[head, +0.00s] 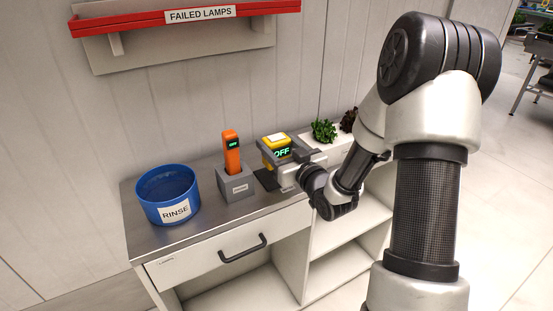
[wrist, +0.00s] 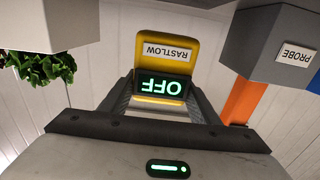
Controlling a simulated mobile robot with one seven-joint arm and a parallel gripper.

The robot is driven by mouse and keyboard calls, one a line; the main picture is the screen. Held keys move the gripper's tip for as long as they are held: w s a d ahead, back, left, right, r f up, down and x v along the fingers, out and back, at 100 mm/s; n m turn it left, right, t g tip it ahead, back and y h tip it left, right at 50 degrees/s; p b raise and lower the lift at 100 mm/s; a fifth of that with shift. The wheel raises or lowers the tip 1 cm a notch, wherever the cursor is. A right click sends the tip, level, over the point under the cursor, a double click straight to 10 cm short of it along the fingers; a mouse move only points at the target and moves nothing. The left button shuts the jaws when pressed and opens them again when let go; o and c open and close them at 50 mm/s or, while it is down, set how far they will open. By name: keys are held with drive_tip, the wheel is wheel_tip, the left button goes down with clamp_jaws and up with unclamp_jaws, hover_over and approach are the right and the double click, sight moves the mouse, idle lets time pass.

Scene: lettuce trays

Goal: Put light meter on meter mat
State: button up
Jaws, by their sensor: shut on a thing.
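The light meter is most likely the yellow device (head: 274,143) with a green "OFF" display; it stands roughly upright over the back of the counter. In the wrist view the yellow device (wrist: 181,48) shows upside down, with a label reading "RASTLOW", between my fingers. My gripper (head: 288,163) is shut on it, coming from the right. A dark flat patch (head: 265,182), probably the meter mat, shows on the counter below and in front of the device. My gripper and the device hide part of it. I cannot tell whether the device touches it.
A grey holder (head: 237,184) labelled "PROBE" (wrist: 294,54) with an orange probe (head: 232,155) stands close left. A blue "RINSE" tub (head: 167,194) is farther left. A white tray (head: 313,146) with lettuce (head: 324,131) is at the right. A red-edged shelf (head: 185,16) hangs above.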

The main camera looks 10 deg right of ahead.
sight(280, 158)
drive_tip(key=shift+f+b, duration=0.4)
drive_tip(key=shift+f, duration=1.4)
drive_tip(key=shift+f, duration=0.1)
drive_tip(key=shift+f+b, duration=0.1)
drive_tip(key=shift+b, duration=0.2)
drive_tip(key=o, duration=1.3)
drive_tip(key=shift+r+p, duration=0.25)
drive_tip(key=shift+p, duration=0.1)
drive_tip(key=v, duration=1.2)
